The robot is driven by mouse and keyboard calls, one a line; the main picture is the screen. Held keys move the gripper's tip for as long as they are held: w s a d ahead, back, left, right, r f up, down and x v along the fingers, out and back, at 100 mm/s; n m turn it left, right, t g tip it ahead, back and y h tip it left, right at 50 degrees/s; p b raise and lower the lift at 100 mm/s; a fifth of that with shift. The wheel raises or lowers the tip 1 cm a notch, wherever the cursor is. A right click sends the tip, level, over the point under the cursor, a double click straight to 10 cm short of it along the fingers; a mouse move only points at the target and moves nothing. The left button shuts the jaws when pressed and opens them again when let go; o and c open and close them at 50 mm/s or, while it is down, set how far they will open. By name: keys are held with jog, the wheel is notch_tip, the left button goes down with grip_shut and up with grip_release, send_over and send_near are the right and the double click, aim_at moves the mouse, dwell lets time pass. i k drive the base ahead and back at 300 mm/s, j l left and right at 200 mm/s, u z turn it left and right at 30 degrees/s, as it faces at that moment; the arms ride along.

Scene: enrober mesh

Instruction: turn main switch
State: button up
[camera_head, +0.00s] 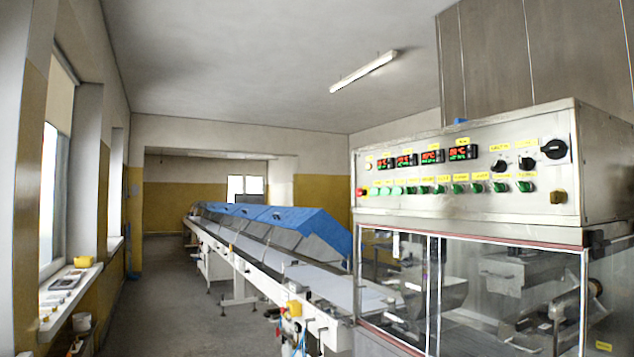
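The control panel (400,190) is the steel upper front of the machine at the right. A large black rotary switch (555,149) sits at its upper right corner; it looks like the main switch, though its label is too small to read. Two smaller black knobs, a left one (499,165) and a right one (526,163), are to its left. A red button (361,192) is at the panel's left end. Several green buttons run along the lower row under red and green displays. My gripper is not in view.
A glazed cabinet (500,285) is below the panel. A long conveyor (260,250) with blue covers (280,222) runs back to the left. The floor (165,300) left of it is clear. A windowsill (70,295) with small objects lines the left wall.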

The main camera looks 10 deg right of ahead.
aim_at(556, 149)
jog(key=z, duration=1.3)
